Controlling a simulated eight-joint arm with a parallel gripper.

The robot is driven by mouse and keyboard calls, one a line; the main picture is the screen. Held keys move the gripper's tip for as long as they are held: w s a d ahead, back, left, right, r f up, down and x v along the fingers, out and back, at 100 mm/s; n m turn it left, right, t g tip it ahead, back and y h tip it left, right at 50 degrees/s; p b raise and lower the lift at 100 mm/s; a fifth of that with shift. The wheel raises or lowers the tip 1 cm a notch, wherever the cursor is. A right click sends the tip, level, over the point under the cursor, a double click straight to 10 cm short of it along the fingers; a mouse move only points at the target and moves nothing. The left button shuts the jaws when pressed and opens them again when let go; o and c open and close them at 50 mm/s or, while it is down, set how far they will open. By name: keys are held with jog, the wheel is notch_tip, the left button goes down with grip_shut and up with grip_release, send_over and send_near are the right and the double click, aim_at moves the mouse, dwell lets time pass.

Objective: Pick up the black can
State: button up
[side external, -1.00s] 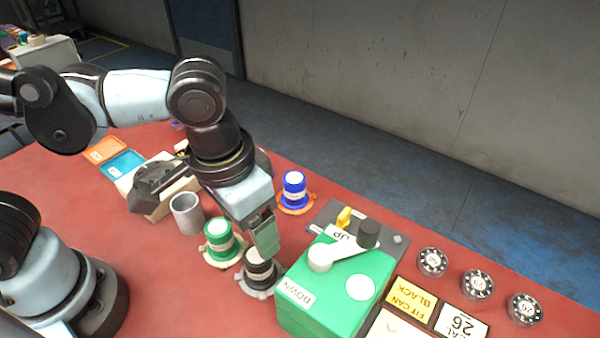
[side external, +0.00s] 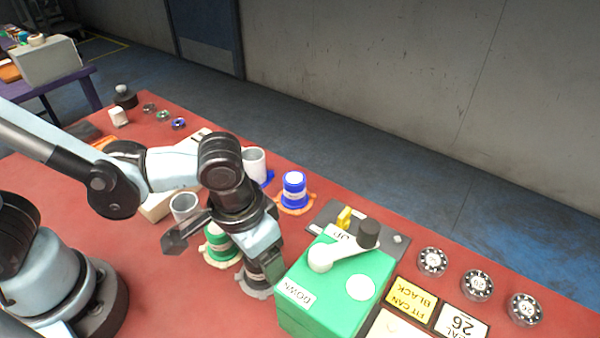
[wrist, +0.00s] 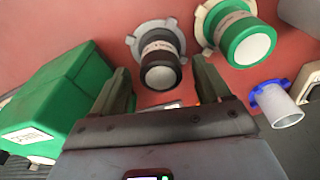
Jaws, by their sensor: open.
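The black can (side external: 256,279) stands upright on the red table in a pale notched ring, just left of the green box. My gripper (side external: 270,262) is low over it and hides part of it in the side view. In the wrist view the black can (wrist: 160,68) appears ahead of the jaws, between the lines of the two fingers. My gripper (wrist: 163,88) is open with nothing held. I cannot tell whether a finger touches the can.
A green can (side external: 218,243) stands close beside the black can. A blue can (side external: 294,190) stands farther back in an orange ring. The green box (side external: 340,295) with a lever is close on the right. A grey cup (side external: 184,206) stands to the left.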

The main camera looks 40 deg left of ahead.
jog(key=shift+w+f, duration=0.15)
jog(key=shift+f, duration=1.3)
jog(key=c, duration=1.2)
jog(key=shift+r, duration=0.2)
